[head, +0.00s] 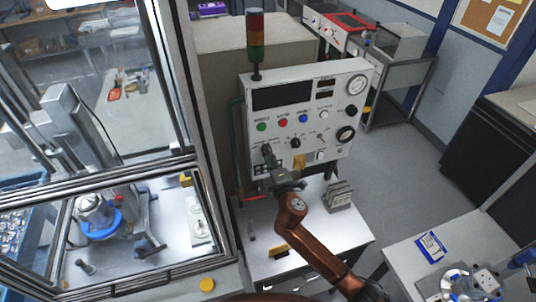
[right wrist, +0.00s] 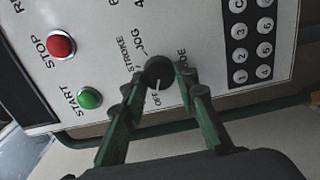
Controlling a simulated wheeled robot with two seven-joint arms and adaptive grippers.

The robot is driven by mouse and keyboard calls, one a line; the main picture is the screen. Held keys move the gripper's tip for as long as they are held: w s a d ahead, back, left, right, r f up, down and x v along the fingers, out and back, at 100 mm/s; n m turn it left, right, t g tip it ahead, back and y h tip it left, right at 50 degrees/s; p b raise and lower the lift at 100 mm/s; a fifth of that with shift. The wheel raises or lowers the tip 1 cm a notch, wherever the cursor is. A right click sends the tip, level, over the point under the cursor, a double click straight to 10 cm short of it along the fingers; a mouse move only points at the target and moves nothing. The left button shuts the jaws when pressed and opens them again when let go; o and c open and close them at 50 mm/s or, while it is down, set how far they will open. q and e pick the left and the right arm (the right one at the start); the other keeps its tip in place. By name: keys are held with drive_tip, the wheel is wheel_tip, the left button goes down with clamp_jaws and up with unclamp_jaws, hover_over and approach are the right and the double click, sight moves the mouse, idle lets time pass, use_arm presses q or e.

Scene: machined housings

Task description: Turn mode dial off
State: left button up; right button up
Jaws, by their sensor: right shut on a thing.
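The mode dial (right wrist: 158,70) is a small round black knob on the white control panel (head: 310,90). In the right wrist view, labels reading STROKE, JOG and OFF surround it. A short white mark on it points down towards the OFF label. My right gripper (right wrist: 162,78) is shut on the dial, with one green finger on each side. In the head view my right gripper (head: 269,156) is at the lower left of the panel and hides the dial. My left gripper is not in view.
Beside the dial are a green START button (right wrist: 89,98), a red STOP button (right wrist: 60,45) and a number keypad (right wrist: 252,40). A signal tower (head: 255,40) stands on top of the panel. A grey block (head: 338,196) sits on the white table; a framed glass enclosure stands at left.

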drive_tip(key=shift+f, duration=0.1)
idle(0.3)
drive_tip(key=o, duration=1.1)
drive_tip(key=shift+o, duration=0.2)
drive_tip(key=shift+s, duration=0.1)
drive_tip(key=v, duration=1.1)
drive_tip(key=shift+s, duration=0.35)
drive_tip(key=shift+d, duration=0.2)
